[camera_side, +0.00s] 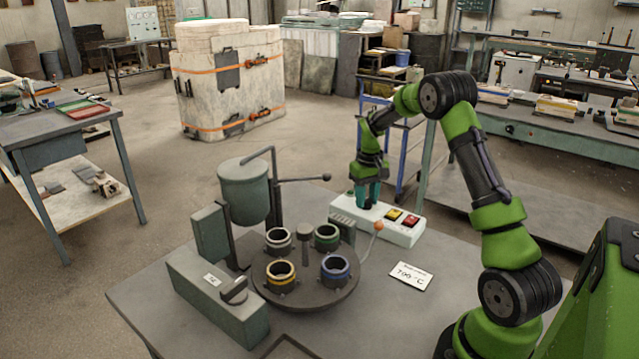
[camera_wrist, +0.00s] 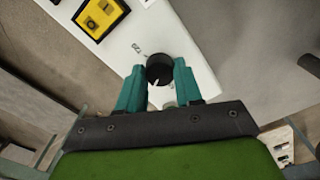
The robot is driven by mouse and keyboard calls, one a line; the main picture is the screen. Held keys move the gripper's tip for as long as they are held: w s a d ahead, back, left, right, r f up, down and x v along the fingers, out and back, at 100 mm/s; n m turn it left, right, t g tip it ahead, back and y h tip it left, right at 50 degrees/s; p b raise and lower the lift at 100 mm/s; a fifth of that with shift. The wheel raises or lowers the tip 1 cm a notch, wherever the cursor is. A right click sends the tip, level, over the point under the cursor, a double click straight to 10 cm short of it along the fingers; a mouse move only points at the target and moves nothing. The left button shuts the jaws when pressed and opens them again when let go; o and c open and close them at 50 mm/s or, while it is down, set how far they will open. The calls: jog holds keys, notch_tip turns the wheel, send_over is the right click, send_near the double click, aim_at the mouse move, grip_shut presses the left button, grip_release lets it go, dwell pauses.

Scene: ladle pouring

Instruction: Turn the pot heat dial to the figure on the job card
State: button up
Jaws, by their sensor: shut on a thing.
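My gripper (camera_side: 367,203) points down at the left part of the white control box (camera_side: 402,232). In the wrist view its two teal fingers (camera_wrist: 160,78) are shut on a round black dial (camera_wrist: 160,66), one on each side. A short white pointer mark shows on the dial's near edge. A printed figure, perhaps 725, stands on the box just beyond the dial; other figures are hidden or too small to read. In the side view the fingers hide the dial. The job card (camera_side: 411,276) lies on the table and seems to read about 700 °C, its digits not sharp.
The box has a yellow button (camera_side: 394,215) and a red one (camera_side: 411,221). An orange-tipped lever (camera_side: 378,226) stands in front. A round turntable (camera_side: 305,297) carries several ringed cups. A grey-green pot (camera_side: 244,190) stands behind it. The table right of the card is clear.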

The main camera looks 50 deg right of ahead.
aim_at(367, 203)
jog(key=shift+r, duration=0.1)
jog(key=o, duration=1)
jog(key=shift+o, duration=0.2)
notch_tip(367, 203, up, 17)
jog(key=s+a+t, duration=0.2)
jog(key=s+a, duration=0.3)
jog(key=a, duration=0.5)
jog(key=s+a+r+n+t+y, duration=0.1)
jog(key=s+a+t, duration=0.1)
jog(key=s+a, duration=0.4)
jog(key=s+a+r+t+y, duration=0.1)
jog(key=s+a+t, duration=0.2)
jog(key=a, duration=1.2)
jog(key=s, duration=0.3)
jog(key=shift+a, duration=0.25)
